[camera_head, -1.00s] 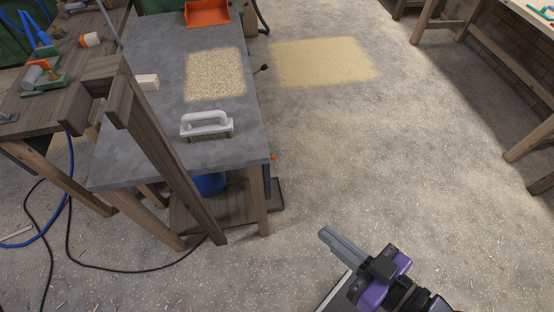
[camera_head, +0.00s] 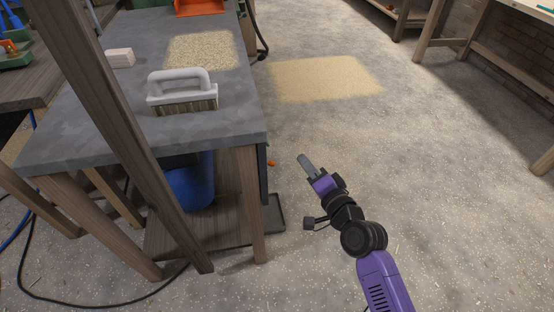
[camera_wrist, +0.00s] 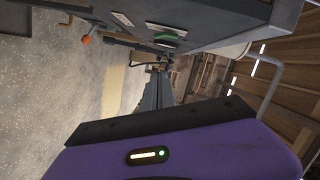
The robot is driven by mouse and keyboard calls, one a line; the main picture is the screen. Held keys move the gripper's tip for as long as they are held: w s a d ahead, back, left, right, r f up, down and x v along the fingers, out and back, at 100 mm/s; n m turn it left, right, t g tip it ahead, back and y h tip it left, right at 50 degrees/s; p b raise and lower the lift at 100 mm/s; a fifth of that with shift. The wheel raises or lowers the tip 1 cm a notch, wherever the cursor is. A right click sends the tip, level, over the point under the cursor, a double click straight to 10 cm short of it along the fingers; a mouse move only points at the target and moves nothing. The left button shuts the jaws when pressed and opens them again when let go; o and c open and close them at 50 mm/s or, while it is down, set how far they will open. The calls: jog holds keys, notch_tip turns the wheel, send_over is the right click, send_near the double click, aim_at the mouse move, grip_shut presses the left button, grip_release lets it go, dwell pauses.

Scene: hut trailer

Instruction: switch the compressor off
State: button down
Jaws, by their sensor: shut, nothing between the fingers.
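A blue tank (camera_head: 190,187), which looks like part of the compressor, sits on the low shelf under the grey-topped bench, partly hidden by its legs. A dark grey box (camera_head: 263,175) is on the bench's right side, with a small orange knob (camera_head: 271,163). In the wrist view a grey housing (camera_wrist: 215,22) shows a green switch (camera_wrist: 168,39) and the orange knob (camera_wrist: 86,38) on a lever. Whether the switch belongs to the compressor I cannot tell. My gripper (camera_head: 305,162) is shut and empty, right of the bench and apart from it. Its fingers (camera_wrist: 157,80) point past the housing.
A white-handled brush (camera_head: 182,90), a pale block (camera_head: 120,58) and an orange dustpan (camera_head: 200,7) are on the bench top (camera_head: 110,120). A slanted wooden post (camera_head: 120,130) stands in front. A black cable lies at lower left.

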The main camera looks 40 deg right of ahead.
jog(key=shift+w+d, duration=0.25)
jog(key=shift+d, duration=0.1)
jog(key=w+f, duration=0.2)
jog(key=w, duration=0.9)
jog(key=shift+w+d+f, duration=0.15)
jog(key=shift+d+f, duration=0.15)
jog(key=shift+f, duration=0.1)
